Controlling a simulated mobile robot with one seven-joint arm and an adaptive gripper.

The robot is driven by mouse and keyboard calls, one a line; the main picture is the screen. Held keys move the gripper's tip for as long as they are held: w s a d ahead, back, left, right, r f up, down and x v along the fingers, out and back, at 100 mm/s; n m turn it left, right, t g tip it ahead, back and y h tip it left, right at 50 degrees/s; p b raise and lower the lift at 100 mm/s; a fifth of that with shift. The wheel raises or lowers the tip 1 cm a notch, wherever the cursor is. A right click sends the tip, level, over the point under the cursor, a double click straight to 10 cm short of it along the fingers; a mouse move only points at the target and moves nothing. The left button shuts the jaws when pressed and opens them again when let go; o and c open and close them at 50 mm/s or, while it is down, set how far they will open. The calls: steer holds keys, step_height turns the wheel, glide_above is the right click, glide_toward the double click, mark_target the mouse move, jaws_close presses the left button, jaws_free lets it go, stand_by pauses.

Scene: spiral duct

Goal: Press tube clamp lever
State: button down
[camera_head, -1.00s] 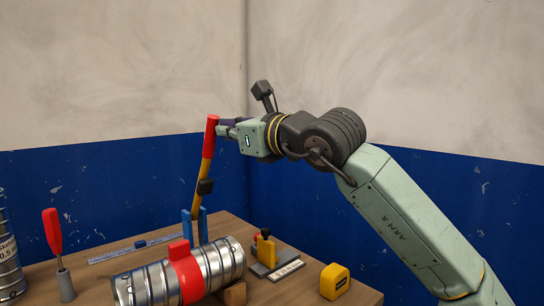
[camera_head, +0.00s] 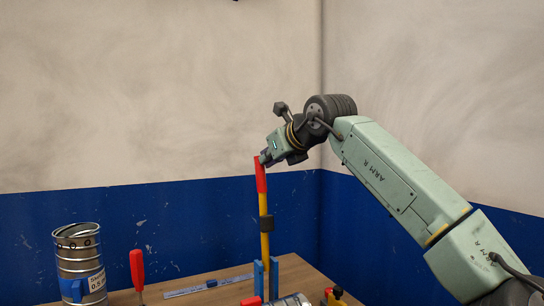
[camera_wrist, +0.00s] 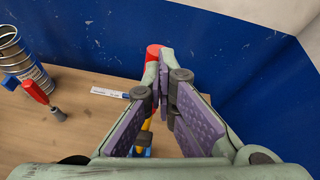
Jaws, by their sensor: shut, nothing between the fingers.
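The clamp lever has a red grip (camera_head: 260,177) on a yellow bar (camera_head: 265,244) with a black collar. It rises nearly upright from a blue bracket (camera_head: 259,279) on the bench. My gripper (camera_head: 264,159) is shut and empty beside the top of the red grip, on its right in the head view; I cannot tell whether they touch. In the wrist view the red grip end (camera_wrist: 153,51) shows just left of my fingertips (camera_wrist: 166,62), and my fingers hide most of the lever. The metal duct (camera_head: 291,301) shows only at the bottom edge.
A wooden bench (camera_head: 205,293) carries a metal canister (camera_head: 80,262), a red-handled tool (camera_head: 137,268) and a ruler (camera_head: 205,287) at left. A small red and yellow item (camera_head: 335,297) is right of the lever. Walls stand behind; air above the bench is clear.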

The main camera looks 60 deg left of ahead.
steer(key=shift+a+r, duration=0.15)
stand_by(0.5)
steer(key=v, duration=1.2)
steer(key=shift+w, duration=0.1)
